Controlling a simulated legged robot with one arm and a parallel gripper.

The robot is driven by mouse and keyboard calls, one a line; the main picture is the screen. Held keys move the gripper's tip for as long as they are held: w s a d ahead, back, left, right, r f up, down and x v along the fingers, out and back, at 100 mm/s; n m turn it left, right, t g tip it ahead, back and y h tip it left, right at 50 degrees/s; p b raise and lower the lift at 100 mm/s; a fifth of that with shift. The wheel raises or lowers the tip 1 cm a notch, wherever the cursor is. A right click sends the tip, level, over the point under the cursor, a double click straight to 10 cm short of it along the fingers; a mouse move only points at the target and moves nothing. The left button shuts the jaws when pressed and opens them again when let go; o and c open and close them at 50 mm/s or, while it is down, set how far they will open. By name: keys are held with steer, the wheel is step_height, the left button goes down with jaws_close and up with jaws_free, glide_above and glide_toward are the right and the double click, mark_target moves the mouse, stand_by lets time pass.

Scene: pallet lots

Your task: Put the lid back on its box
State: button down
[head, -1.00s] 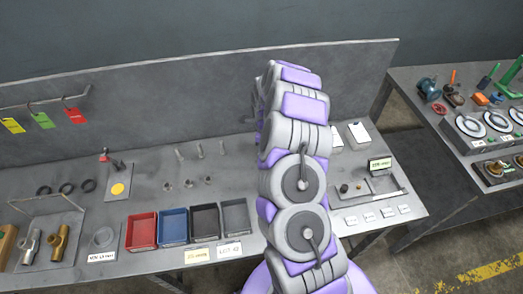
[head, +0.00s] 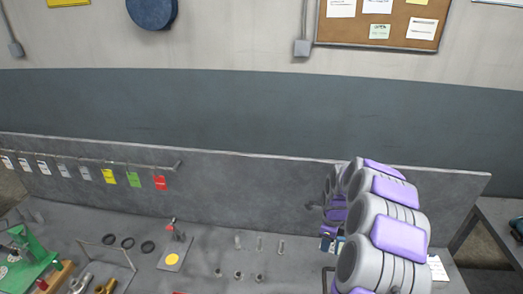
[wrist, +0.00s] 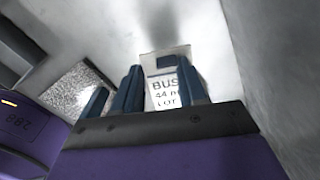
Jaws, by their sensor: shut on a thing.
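My gripper (wrist: 161,88) shows in the wrist view as two dark blue fingers on a dark bar. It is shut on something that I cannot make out. A white card (wrist: 166,92) printed "BUS", "44 m" and "LOT", with a dark patch at its top, shows between the fingers; I cannot tell whether it is held or lies behind them. In the head view my gripper (head: 331,240) is small and partly hidden by my arm, above the right part of the bench (head: 210,270). I cannot pick out the lid or its box.
A grey back panel (head: 250,195) runs behind the bench, with coloured tags (head: 133,179) on a rail at left. Black rings (head: 127,242), a small stand with a yellow disc (head: 172,259) and several upright pins (head: 238,275) stand on the bench. Another table (head: 500,225) is at right.

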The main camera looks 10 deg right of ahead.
steer(key=s+a+r+n, duration=0.1)
steer(key=a+r+n, duration=0.3)
steer(key=a+n, duration=0.4)
steer(key=s+a+r+n, duration=0.1)
steer(key=a+r+n, duration=0.3)
steer(key=n, duration=1.3)
steer(key=a, duration=0.4)
steer(key=shift+s+r, duration=0.2)
steer(key=shift+s, duration=0.2)
steer(key=shift+a, duration=0.2)
